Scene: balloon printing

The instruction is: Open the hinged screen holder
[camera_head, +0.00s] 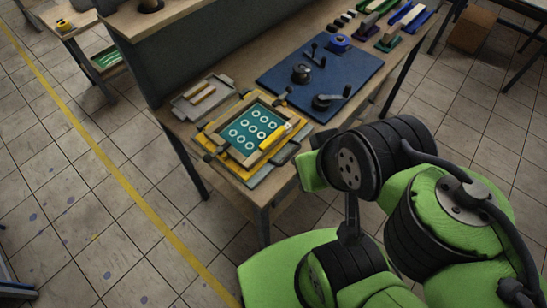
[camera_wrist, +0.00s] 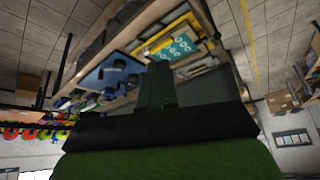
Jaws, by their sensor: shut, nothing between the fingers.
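The hinged screen holder (camera_head: 213,129) is a yellow and wooden frame around a teal screen (camera_head: 246,131) with several white rings. It lies flat at the near left end of the worktable, and it looks lowered. A yellow-handled tool (camera_head: 275,136) lies across its right side. The holder also shows in the wrist view (camera_wrist: 157,40), turned over and beyond my fingers. My gripper (camera_wrist: 160,72) is shut and empty, with free space between it and the table. In the head view the fingers are hidden behind my green arm.
A blue mat (camera_head: 345,75) with dark crank devices lies behind the holder. A grey tray (camera_head: 187,107) sits to its left. Coloured tools (camera_head: 405,17) stand at the far end. A raised wooden ledge (camera_head: 175,25) runs along the table's left side. The floor on the left is open.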

